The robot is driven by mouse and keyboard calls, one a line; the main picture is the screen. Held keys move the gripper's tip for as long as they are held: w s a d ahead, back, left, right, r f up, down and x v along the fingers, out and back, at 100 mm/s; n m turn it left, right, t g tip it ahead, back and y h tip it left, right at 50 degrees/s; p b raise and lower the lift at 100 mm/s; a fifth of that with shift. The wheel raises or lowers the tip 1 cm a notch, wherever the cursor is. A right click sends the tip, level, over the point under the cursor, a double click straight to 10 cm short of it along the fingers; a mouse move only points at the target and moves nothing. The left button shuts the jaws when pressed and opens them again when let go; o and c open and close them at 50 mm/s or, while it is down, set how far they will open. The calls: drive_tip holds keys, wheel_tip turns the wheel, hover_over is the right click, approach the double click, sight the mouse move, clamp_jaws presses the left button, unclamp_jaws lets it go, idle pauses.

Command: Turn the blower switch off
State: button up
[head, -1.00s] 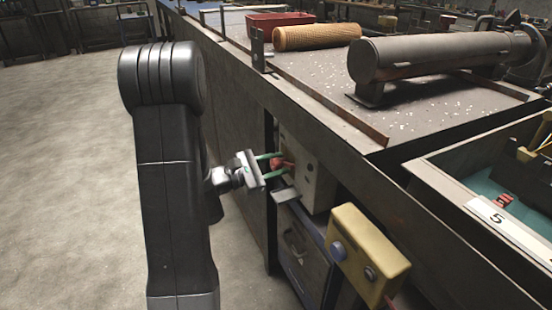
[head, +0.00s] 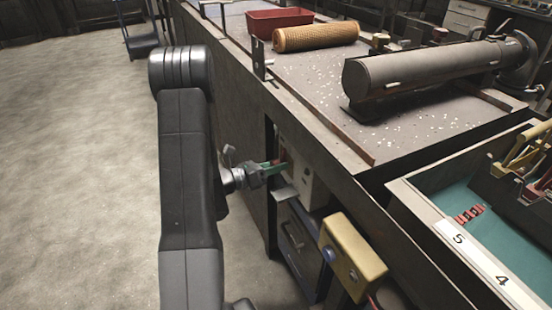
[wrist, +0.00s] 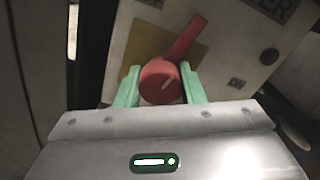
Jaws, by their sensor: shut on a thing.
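The blower switch is a red rotary knob with a long handle, seen in the wrist view (wrist: 183,40). It sits on a pale switch box (wrist: 225,45) with a yellowish plate behind the knob. My gripper (wrist: 160,85) has its green fingers on either side of the knob's round hub and is shut on it. The handle points up and to the right in the wrist view. In the head view my gripper (head: 277,167) is at the box (head: 302,180) on the bench's side, and the knob is mostly hidden by the fingers.
A yellow box with a blue button (head: 352,257) juts out below and right of the switch box. Above, the bench top (head: 300,90) holds an orange mesh tube (head: 316,36), a red tray (head: 279,21) and a grey cylinder (head: 430,66). An open drawer (head: 420,205) stands at right.

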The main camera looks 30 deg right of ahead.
drive_tip(key=shift+n+p, duration=0.95)
drive_tip(key=shift+n, duration=0.25)
drive_tip(key=o, duration=1)
drive_tip(key=a, duration=0.4)
drive_tip(key=w+a, duration=0.1)
drive_tip(key=a, duration=0.4)
drive_tip(key=a+p, duration=0.1)
drive_tip(key=a, duration=0.3)
drive_tip(key=shift+w+a, duration=0.25)
drive_tip(key=shift+a, duration=0.15)
